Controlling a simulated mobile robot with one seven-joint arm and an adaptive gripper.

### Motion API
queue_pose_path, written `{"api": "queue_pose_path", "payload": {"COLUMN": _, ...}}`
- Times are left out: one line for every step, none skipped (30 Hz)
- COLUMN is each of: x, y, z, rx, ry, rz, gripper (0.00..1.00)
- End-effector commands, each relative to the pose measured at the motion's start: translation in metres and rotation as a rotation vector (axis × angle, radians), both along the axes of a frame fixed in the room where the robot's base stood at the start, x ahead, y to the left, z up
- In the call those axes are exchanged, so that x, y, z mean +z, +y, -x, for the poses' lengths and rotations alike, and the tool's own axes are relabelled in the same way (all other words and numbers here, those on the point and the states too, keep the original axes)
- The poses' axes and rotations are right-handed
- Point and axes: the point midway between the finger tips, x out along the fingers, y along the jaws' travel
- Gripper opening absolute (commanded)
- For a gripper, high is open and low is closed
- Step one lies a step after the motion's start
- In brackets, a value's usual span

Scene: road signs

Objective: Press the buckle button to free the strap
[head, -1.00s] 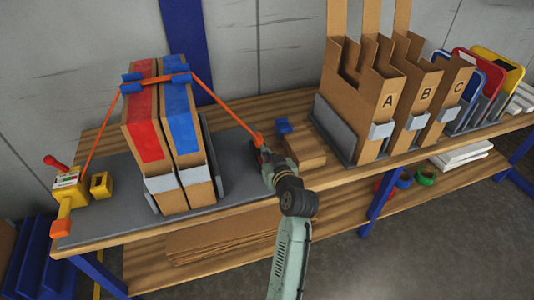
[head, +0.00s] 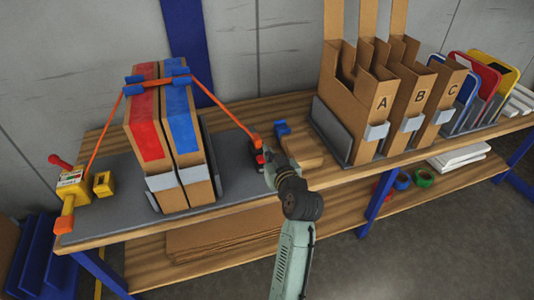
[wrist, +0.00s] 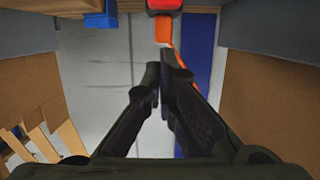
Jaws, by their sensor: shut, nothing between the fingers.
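The orange strap (head: 222,107) runs over two tall boxes, one with a red label (head: 146,130) and one with a blue label (head: 182,125). Its right end comes down to the dark buckle (head: 254,147), which has a red button (head: 258,158). In the wrist view the red button (wrist: 164,4) is cut off at the top edge, with the strap (wrist: 163,28) close against it. Whether the strap is latched cannot be told.
A yellow ratchet (head: 72,188) stands at the strap's left end. A blue-topped wooden block (head: 300,147) is close right of my gripper. Cardboard holders marked A, B and C (head: 382,103) stand farther right. Bare grey mat (head: 228,170) lies between boxes and buckle.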

Motion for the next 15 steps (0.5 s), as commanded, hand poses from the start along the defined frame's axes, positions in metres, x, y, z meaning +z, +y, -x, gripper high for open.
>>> {"api": "queue_pose_path", "payload": {"x": -0.001, "y": -0.003, "z": 0.011, "rx": 0.0, "ry": -0.003, "rz": -0.001, "gripper": 0.0}}
{"api": "queue_pose_path", "payload": {"x": 0.001, "y": -0.005, "z": 0.017, "rx": 0.0, "ry": -0.003, "rz": 0.0, "gripper": 0.0}}
{"api": "queue_pose_path", "payload": {"x": 0.004, "y": -0.007, "z": 0.025, "rx": 0.0, "ry": -0.003, "rz": 0.0, "gripper": 0.0}}
{"api": "queue_pose_path", "payload": {"x": 0.005, "y": -0.009, "z": 0.03, "rx": 0.0, "ry": -0.003, "rz": -0.001, "gripper": 0.0}}
{"api": "queue_pose_path", "payload": {"x": 0.007, "y": -0.011, "z": 0.035, "rx": 0.0, "ry": -0.005, "rz": -0.002, "gripper": 0.0}}
{"api": "queue_pose_path", "payload": {"x": 0.009, "y": -0.013, "z": 0.041, "rx": 0.0, "ry": -0.004, "rz": -0.001, "gripper": 0.0}}
{"api": "queue_pose_path", "payload": {"x": 0.01, "y": -0.014, "z": 0.045, "rx": 0.0, "ry": -0.004, "rz": -0.001, "gripper": 0.0}}
{"api": "queue_pose_path", "payload": {"x": 0.011, "y": -0.015, "z": 0.048, "rx": 0.0, "ry": -0.004, "rz": -0.001, "gripper": 0.0}}
{"api": "queue_pose_path", "payload": {"x": 0.013, "y": -0.016, "z": 0.051, "rx": 0.001, "ry": -0.004, "rz": -0.001, "gripper": 0.0}}
{"api": "queue_pose_path", "payload": {"x": 0.014, "y": -0.016, "z": 0.054, "rx": 0.002, "ry": -0.005, "rz": -0.002, "gripper": 0.0}}
{"api": "queue_pose_path", "payload": {"x": 0.014, "y": -0.017, "z": 0.056, "rx": 0.002, "ry": -0.005, "rz": -0.002, "gripper": 0.0}}
{"api": "queue_pose_path", "payload": {"x": 0.015, "y": -0.017, "z": 0.058, "rx": 0.003, "ry": -0.005, "rz": -0.002, "gripper": 0.0}}
{"api": "queue_pose_path", "payload": {"x": 0.016, "y": -0.018, "z": 0.059, "rx": 0.002, "ry": -0.005, "rz": -0.002, "gripper": 0.0}}
{"api": "queue_pose_path", "payload": {"x": 0.016, "y": -0.018, "z": 0.059, "rx": 0.002, "ry": -0.005, "rz": -0.002, "gripper": 0.0}}
{"api": "queue_pose_path", "payload": {"x": 0.017, "y": -0.018, "z": 0.06, "rx": 0.002, "ry": -0.005, "rz": -0.001, "gripper": 0.0}}
